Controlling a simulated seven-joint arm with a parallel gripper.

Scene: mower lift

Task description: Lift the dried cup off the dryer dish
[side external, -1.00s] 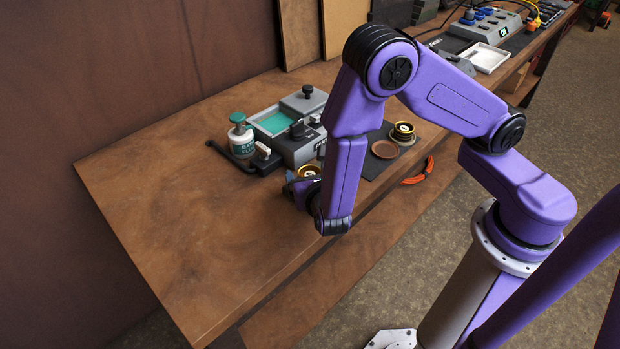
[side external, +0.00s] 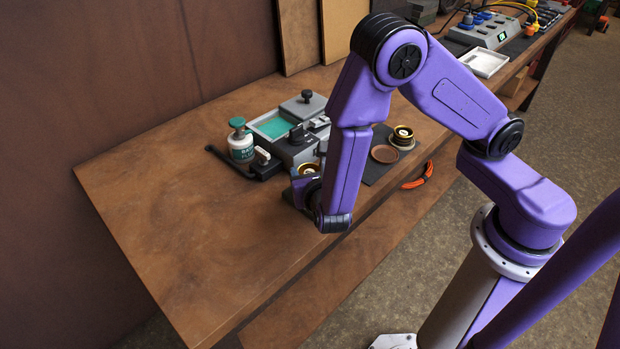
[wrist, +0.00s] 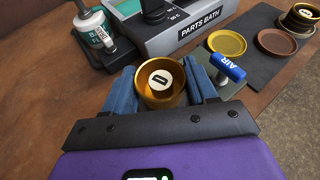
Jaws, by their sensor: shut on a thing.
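In the wrist view a gold cup (wrist: 161,82) with a white, dark-marked label inside stands between the two blue fingers of my gripper (wrist: 162,92). The fingers are shut on its sides. In the side view the cup (side external: 308,169) shows as a small gold ring beside my gripper (side external: 304,190), which the arm partly covers. The blue AIR nozzle (wrist: 228,67) is just right of the cup. The cup's underside and the dryer dish are hidden, so I cannot tell whether they touch.
The grey parts bath (wrist: 190,25) lies just beyond the cup, with a white bottle (wrist: 98,30) to its left. A flat gold dish (wrist: 227,42), a brown dish (wrist: 278,41) and stacked cups (wrist: 302,17) are at the right. The bench's near left (side external: 200,250) is clear.

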